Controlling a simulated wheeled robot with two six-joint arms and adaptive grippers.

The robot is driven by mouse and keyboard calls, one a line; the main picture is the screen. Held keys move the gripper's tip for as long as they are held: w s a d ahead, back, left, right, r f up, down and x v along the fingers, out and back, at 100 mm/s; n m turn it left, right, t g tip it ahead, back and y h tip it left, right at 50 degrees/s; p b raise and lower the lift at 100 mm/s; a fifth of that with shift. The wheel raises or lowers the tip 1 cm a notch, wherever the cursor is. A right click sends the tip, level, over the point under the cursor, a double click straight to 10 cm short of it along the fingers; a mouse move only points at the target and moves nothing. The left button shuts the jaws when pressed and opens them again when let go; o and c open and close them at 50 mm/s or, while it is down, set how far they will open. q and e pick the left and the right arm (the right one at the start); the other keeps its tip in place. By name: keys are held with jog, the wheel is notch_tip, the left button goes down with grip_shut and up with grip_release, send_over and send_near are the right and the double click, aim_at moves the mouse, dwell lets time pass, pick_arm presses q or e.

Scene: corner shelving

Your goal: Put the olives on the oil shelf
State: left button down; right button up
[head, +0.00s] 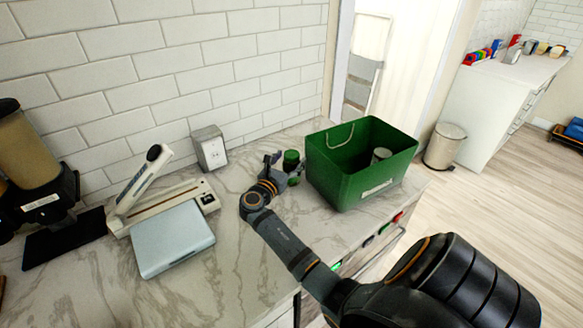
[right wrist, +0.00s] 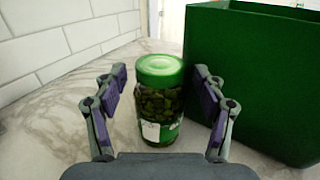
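The olives are a glass jar (right wrist: 160,105) with a green lid, filled with green pieces and standing upright on the marble counter. In the head view the jar (head: 291,160) stands just left of the green bin, partly hidden by my right gripper. My right gripper (head: 284,168) is open. In the right wrist view its two purple-padded fingers (right wrist: 160,100) are spread on either side of the jar, with gaps showing on both sides. My left gripper is not in view. I cannot make out an oil shelf.
A green bin (head: 340,182) holding a can (head: 381,155) stands right beside the jar. A grey box (head: 209,148), a sealer-like device (head: 165,205) and a coffee machine (head: 40,190) stand to the left. A trash can (head: 444,146) is on the floor.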

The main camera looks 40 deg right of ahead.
grip_shut()
dwell(0.3)
jog(key=shift+w+r, duration=0.15)
jog(key=shift+r, duration=0.05)
notch_tip(320, 180, up, 6)
jog(key=shift+r+b, duration=0.2)
jog(key=shift+b, duration=0.35)
jog(key=w+a+b, duration=0.6)
jog(key=w+a, duration=0.6)
jog(key=w, duration=0.3)
jog(key=shift+w+a+r+b, duration=0.15)
jog(key=shift+w+a+b, duration=0.1)
jog(key=shift+b, duration=0.1)
